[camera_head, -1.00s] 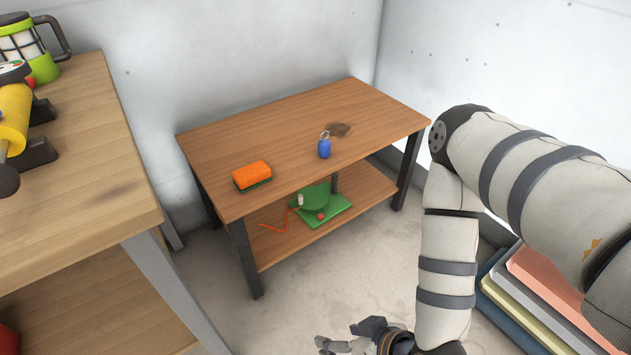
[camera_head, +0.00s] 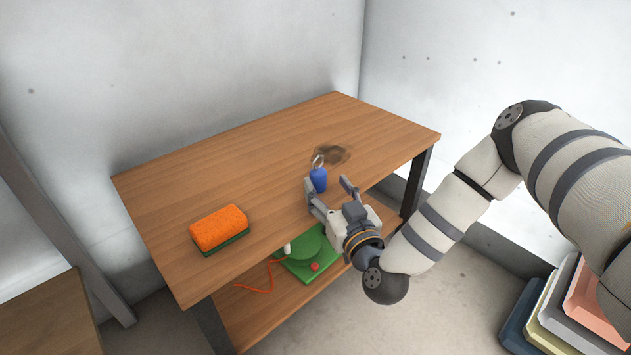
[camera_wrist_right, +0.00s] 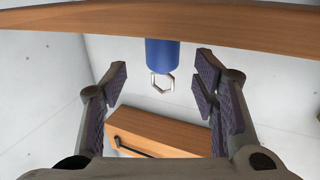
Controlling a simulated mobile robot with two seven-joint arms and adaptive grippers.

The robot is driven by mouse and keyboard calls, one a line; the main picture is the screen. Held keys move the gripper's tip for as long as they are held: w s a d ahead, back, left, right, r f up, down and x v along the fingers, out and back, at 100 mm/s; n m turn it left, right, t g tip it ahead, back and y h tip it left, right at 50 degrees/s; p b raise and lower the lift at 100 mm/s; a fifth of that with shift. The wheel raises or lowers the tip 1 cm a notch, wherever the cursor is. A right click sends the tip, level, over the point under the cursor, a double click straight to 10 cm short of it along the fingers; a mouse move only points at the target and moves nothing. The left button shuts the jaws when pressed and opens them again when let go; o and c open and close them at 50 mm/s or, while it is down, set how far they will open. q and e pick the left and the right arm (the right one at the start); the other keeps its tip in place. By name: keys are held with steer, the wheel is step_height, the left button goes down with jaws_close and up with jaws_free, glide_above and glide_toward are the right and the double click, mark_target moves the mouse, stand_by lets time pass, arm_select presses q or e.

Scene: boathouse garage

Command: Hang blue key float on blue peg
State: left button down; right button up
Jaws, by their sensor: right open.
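The blue key float (camera_head: 319,181) stands upright on the wooden table (camera_head: 250,150), with its metal ring on top. My right gripper (camera_head: 328,186) is open at the table's front edge, its fingers pointing at the float. In the right wrist view, where the picture seems upside down, the float (camera_wrist_right: 162,56) shows between the two spread fingers (camera_wrist_right: 160,80), with gaps on both sides. The ring hangs clear below it in that picture. No blue peg shows in either view. My left gripper is not in view.
An orange and green sponge (camera_head: 219,229) lies on the table, left of the float. Green items and an orange cord (camera_head: 262,289) are on the lower shelf (camera_head: 285,310). Coloured stacked items (camera_head: 565,310) stand at the right. A wooden piece with a dark handle (camera_wrist_right: 150,135) shows in the wrist view.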

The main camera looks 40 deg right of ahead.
mark_target(321, 178)
steer(key=b+x, duration=0.2)
steer(key=x, duration=0.2)
steer(key=shift+w, duration=0.3)
steer(key=shift+w+d+r, duration=0.1)
steer(key=shift+w+r, duration=0.05)
steer(key=shift+w, duration=0.25)
steer(key=c, duration=1.2)
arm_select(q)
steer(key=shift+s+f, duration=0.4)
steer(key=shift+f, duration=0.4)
